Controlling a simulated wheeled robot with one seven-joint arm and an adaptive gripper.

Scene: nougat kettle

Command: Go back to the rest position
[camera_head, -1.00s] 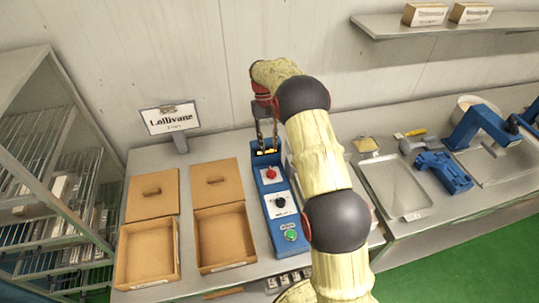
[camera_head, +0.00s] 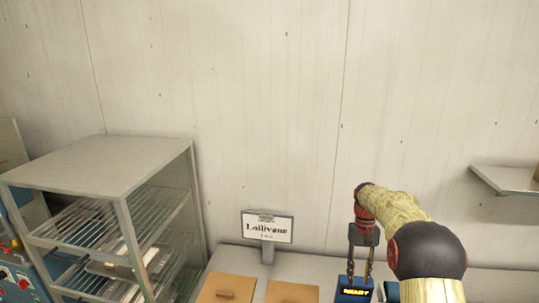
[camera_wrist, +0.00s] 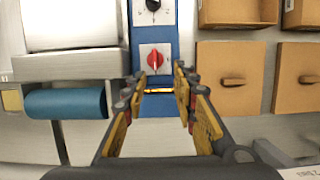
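My gripper (camera_head: 361,266) points down in the head view, over the far end of the blue control box (camera_head: 354,292). In the wrist view my gripper (camera_wrist: 159,78) is open, its two yellow-padded fingers apart with nothing between them. The blue control box (camera_wrist: 170,22) shows beyond the fingertips, with a red knob (camera_wrist: 155,59) and a black knob (camera_wrist: 153,4). A lit display reading READY shows on it in the head view. The gap between fingertips and box is hard to judge.
A sign (camera_head: 267,228) stands at the back of the table, beside brown lids (camera_head: 228,291). A metal rack (camera_head: 120,205) stands at the left, and a wall shelf (camera_head: 508,180) hangs at the right. A blue cylinder (camera_wrist: 66,104) lies left of the box in the wrist view.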

